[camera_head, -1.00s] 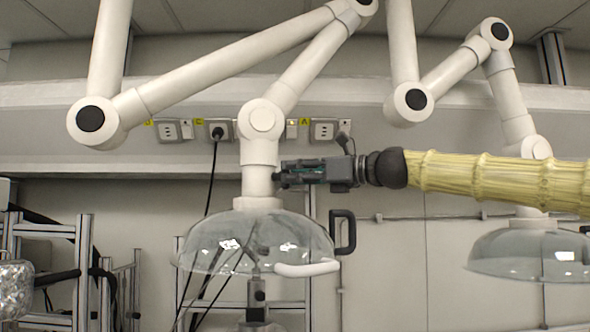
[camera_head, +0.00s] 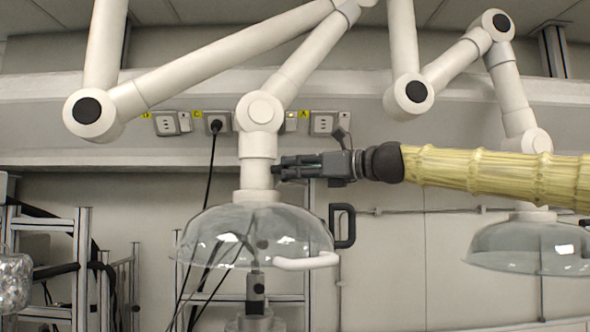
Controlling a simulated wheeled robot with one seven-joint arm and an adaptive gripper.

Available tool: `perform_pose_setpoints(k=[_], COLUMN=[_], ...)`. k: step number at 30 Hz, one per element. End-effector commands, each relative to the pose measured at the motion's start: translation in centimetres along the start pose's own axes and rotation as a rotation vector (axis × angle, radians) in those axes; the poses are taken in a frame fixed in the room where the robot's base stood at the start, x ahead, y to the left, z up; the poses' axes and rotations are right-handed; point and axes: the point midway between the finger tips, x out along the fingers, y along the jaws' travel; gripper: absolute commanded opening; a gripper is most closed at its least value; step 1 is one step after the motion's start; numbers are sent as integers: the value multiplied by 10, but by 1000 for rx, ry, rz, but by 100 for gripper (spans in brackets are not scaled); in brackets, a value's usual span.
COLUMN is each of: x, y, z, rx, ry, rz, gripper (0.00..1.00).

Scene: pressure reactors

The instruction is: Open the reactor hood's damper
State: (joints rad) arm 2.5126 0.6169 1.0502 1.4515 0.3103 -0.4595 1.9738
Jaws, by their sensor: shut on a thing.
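The reactor hood (camera_head: 255,232) is a clear dome in the middle of the head view, hanging from a white jointed duct. The duct's vertical neck (camera_head: 257,172) rises from the dome's top; the damper is on this neck, and its small dark handle is mostly hidden by my fingers. My gripper (camera_head: 282,170) reaches in from the right, level with the neck. Its dark fingertips are at the neck's right side, shut on the damper handle. The handle's exact angle cannot be made out.
A second clear hood (camera_head: 530,248) hangs at the right under my arm. Wall sockets (camera_head: 323,122) are behind. A metal frame (camera_head: 82,265) stands at the left.

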Motion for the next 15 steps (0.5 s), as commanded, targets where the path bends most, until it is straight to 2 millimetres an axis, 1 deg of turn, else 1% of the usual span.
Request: perform_pose_setpoints(k=[8,15], x=[2,1], y=[3,2], z=[-4,-4], rx=[-170,-392], ry=[2,1], rz=[5,3], gripper=[0,0])
